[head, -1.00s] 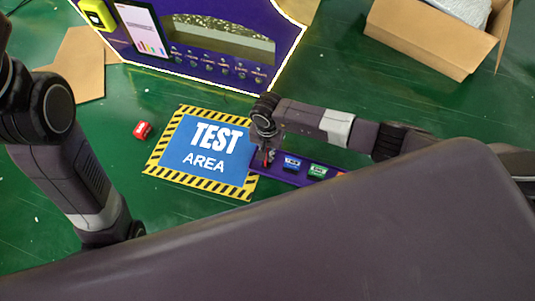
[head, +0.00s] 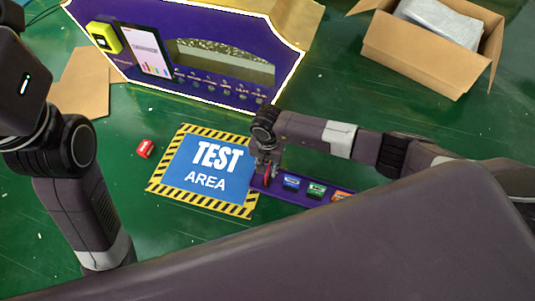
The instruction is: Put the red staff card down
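A thin red card (head: 267,174), which looks like the red staff card, stands on edge between the fingers of my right gripper (head: 266,172). The fingers appear shut on it, though they are small and partly hidden. The gripper points down at the left end of a purple tray (head: 258,184), beside the right edge of the blue TEST AREA mat. I cannot tell whether the card touches the tray. My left arm is at the left; its gripper is out of view.
The tray holds a blue card (head: 291,182), a green card (head: 316,190) and an orange one (head: 340,195). A small red block (head: 145,149) lies left of the TEST AREA mat (head: 190,180). A purple vending machine (head: 215,95) and an open cardboard box (head: 415,55) stand behind.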

